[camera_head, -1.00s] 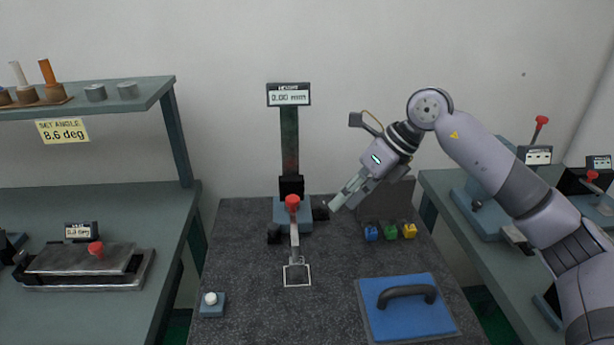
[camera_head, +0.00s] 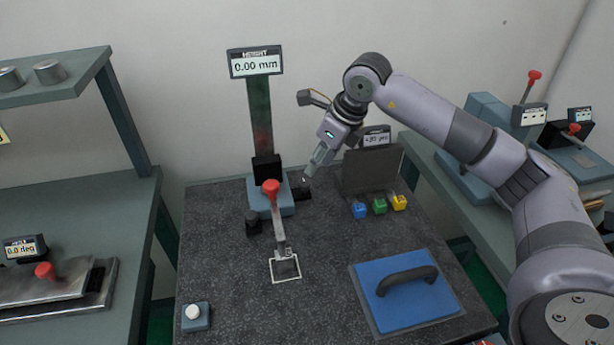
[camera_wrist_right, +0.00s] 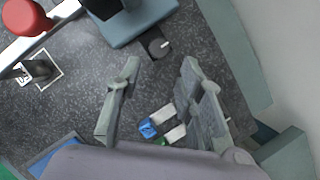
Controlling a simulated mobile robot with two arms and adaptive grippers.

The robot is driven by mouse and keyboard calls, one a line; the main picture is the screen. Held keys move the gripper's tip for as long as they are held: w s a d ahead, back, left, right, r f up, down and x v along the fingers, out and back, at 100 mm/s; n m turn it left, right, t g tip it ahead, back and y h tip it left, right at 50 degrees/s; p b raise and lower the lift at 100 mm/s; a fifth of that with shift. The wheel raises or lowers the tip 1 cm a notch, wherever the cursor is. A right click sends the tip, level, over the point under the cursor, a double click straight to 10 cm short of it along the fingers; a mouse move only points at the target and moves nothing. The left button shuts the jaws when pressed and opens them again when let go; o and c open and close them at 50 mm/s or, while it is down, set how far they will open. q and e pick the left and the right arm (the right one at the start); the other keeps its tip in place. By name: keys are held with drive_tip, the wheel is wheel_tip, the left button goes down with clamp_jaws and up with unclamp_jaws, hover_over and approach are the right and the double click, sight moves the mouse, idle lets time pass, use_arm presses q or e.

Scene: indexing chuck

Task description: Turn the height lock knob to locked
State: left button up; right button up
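The height gauge (camera_head: 262,115) stands at the back of the dark table, and its display (camera_head: 255,63) reads 0.00 mm. A small dark knob (camera_head: 303,190) sits at the right of its base; in the wrist view this round knob (camera_wrist_right: 158,48) carries a pale pointer mark. Another dark knob (camera_head: 253,223) is at the left of the base. No label tells which is the height lock. My right gripper (camera_head: 309,172) is just above the right knob, and in the wrist view its fingers (camera_wrist_right: 161,64) are spread and empty, with the knob beyond the tips. My left gripper is out of view.
A red-balled lever (camera_head: 271,188) rises in front of the gauge. Blue, green and yellow blocks (camera_head: 379,206) stand to the right. A blue plate (camera_head: 400,300) with a black handle lies front right, and a white button (camera_head: 193,312) front left.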

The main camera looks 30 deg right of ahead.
sight(305, 183)
drive_tip(key=x, duration=0.7)
drive_tip(key=shift+w+a+f+p, duration=0.1)
drive_tip(key=shift+w+f+p, duration=0.05)
drive_tip(key=shift+f+p, duration=0.2)
drive_tip(key=shift+c, duration=0.2)
clamp_jaws()
